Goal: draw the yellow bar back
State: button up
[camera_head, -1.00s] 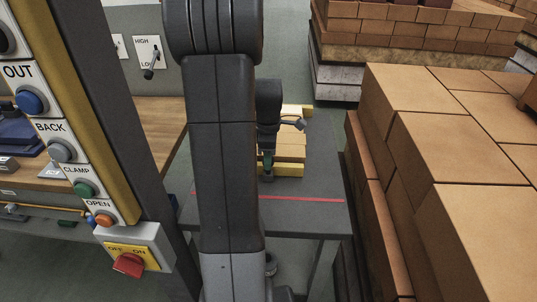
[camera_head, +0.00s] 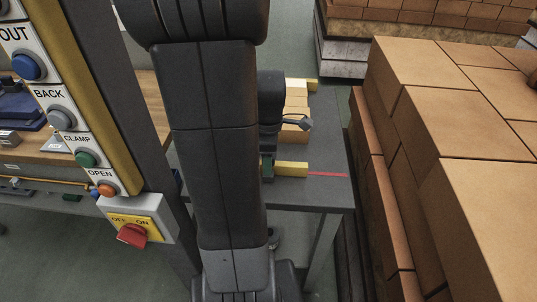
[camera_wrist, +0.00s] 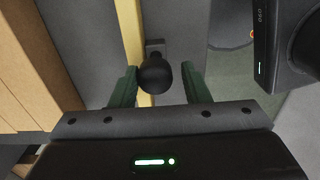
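The yellow bar (camera_head: 291,169) lies across the grey table, close to the red line (camera_head: 327,175). In the wrist view the yellow bar (camera_wrist: 131,45) runs away from me, with a dark round knob (camera_wrist: 156,76) on a small bracket at its side. In the head view my gripper (camera_head: 267,168) is low at the bar's left end. My arm hides the part of the table to the left.
A large brick stack (camera_head: 450,120) stands close on the right. A button panel (camera_head: 75,110) stands on the left.

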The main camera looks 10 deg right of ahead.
jog(key=shift+o, duration=0.6)
jog(key=shift+r, duration=0.1)
jog(key=shift+r, duration=0.25)
notch_tip(320, 180, up, 13)
jog(key=shift+p, duration=0.4)
